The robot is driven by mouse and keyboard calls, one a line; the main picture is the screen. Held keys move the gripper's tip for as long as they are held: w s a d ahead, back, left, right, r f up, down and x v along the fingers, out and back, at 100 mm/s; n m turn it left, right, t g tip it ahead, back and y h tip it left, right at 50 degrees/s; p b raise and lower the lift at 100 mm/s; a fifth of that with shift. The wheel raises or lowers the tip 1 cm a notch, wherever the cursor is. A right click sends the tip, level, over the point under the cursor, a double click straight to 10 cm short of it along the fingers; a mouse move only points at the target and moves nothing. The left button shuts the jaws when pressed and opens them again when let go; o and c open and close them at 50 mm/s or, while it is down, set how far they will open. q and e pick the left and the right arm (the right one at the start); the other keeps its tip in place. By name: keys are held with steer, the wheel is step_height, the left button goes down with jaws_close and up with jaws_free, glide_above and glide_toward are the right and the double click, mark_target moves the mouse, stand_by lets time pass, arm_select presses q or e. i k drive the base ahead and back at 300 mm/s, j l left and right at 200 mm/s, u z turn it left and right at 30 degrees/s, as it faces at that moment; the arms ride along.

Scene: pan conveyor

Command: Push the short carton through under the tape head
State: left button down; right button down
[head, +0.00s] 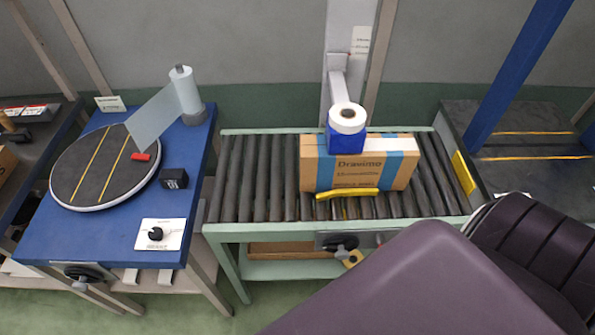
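A brown carton (312,165) with blue bands and printed lettering lies on the roller conveyor (260,180). The blue tape head (346,141), with a white tape roll (347,118) on it, hangs from a grey post and overlaps the carton's left half in the head view. I cannot tell whether it touches the carton. A white strip (398,144) shows along the right part of the carton's top. A yellow bar (347,193) crosses the carton's lower front. My purple arm fills the lower right; its gripper is out of sight. My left gripper is not in view.
Bare rollers lie on both sides of the carton. A dark table (528,170) with a blue post (515,80) adjoins the right end. A blue table (110,228) with a turntable (105,170) and film roll (183,90) stands left, beyond a narrow gap.

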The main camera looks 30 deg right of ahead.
mark_target(387, 161)
steer(key=j+z, duration=0.2)
steer(key=z, duration=1.55)
steer(key=k+l, duration=0.05)
steer(key=l, duration=0.05)
